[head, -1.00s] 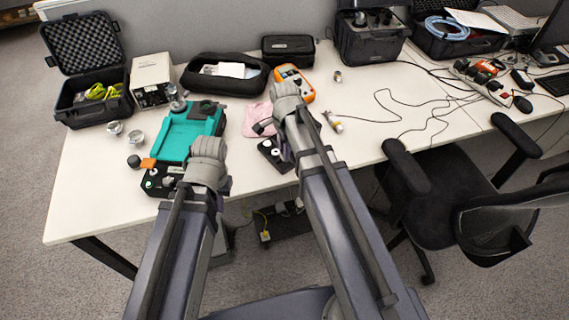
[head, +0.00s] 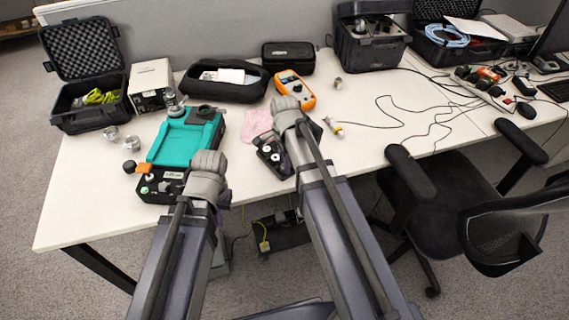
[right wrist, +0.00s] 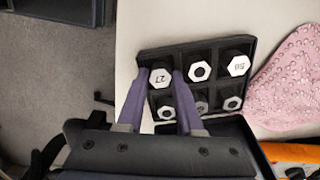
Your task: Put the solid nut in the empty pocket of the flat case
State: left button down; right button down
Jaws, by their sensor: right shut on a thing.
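The flat black case (right wrist: 210,62) lies open on the table, with white nuts in its dark pockets. In the head view the case (head: 262,141) is partly hidden by my right arm. My right gripper (right wrist: 162,73) is shut on a solid white nut marked 27 (right wrist: 161,78) at the case's upper left pocket; I cannot tell whether the nut touches the pocket floor. Beside it are a nut with a hole (right wrist: 200,71) and a solid nut marked 56 (right wrist: 239,66). The lower row is partly hidden by a finger. My left gripper (head: 207,172) is over the teal device's front right; its fingertips are hidden.
The teal device (head: 180,143) stands left of the case. A pink cloth (head: 256,122) and an orange multimeter (head: 294,90) lie behind the case. A black pouch (head: 226,88) is further back. The table's front edge is close to the case.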

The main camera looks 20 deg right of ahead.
jog(key=shift+s+a+f+b, duration=0.15)
jog(key=shift+s+f+b, duration=0.25)
jog(key=shift+s, duration=0.1)
jog(key=c, duration=0.7)
grip_release()
jog(key=shift+s+f, duration=0.1)
jog(key=shift+c, duration=0.2)
jog(key=shift+o, duration=0.9)
jog(key=shift+w+r+p, duration=0.25)
jog(key=shift+r+p, duration=0.6)
jog(key=shift+p, duration=0.2)
notch_tip(320, 180, up, 12)
jog(key=f+p, duration=0.1)
jog(key=p, duration=1.1)
jog(key=s+a+n, duration=0.5)
jog(key=s+n, duration=0.1)
jog(key=n, duration=0.4)
jog(key=s+a+n+h, duration=0.1)
jog(key=s+a+n, duration=0.4)
jog(key=n, duration=0.5)
jog(key=shift+s+r+b, duration=0.3)
jog(key=shift+s, duration=1)
